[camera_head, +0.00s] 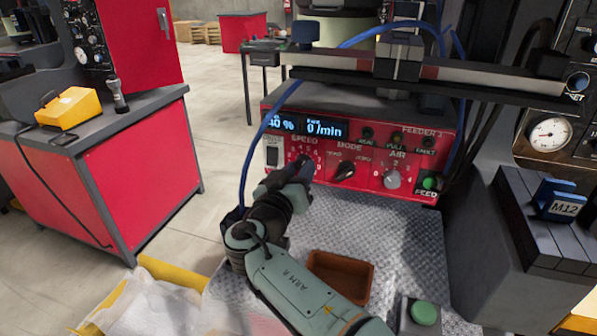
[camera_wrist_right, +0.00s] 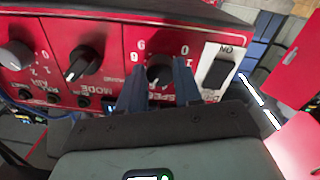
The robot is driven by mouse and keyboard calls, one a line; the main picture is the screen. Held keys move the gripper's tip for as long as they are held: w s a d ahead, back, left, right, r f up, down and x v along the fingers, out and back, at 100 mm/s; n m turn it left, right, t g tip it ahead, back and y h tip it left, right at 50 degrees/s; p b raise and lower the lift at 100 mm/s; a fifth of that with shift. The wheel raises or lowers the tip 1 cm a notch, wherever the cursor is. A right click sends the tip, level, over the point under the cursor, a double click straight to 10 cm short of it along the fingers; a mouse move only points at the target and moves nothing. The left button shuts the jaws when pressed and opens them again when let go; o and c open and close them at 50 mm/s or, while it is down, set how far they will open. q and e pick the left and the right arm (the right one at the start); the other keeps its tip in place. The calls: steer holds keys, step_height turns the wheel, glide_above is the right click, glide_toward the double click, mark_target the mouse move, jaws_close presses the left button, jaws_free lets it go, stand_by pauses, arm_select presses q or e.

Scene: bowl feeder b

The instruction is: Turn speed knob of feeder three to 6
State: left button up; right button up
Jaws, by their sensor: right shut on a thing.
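The red control panel marked FEEDER 3 (camera_head: 425,130) faces me, with a display (camera_head: 306,126) that seems to read 40 % and 0 /min. My right gripper (camera_head: 297,174) is at the SPEED dial at the panel's left and covers most of the knob in the head view. In the right wrist view, which shows the panel upside down, the dark speed knob (camera_wrist_right: 159,66) sits between the two fingers of my right gripper (camera_wrist_right: 160,85), which are shut on it. The knob's pointer cannot be read. My left gripper is out of view.
A blue cable (camera_head: 247,160) hangs left of the panel. A brown tray (camera_head: 340,276) lies on the metal plate below.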

steer(key=shift+m, duration=1.5)
steer(key=o, duration=1)
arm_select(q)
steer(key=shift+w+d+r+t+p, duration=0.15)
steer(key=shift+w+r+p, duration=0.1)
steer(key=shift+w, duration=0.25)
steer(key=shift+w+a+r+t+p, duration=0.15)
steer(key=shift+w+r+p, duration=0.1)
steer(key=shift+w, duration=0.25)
arm_select(e)
steer(key=v, duration=1.3)
steer(key=shift+s+r, duration=0.15)
steer(key=shift+s, duration=0.05)
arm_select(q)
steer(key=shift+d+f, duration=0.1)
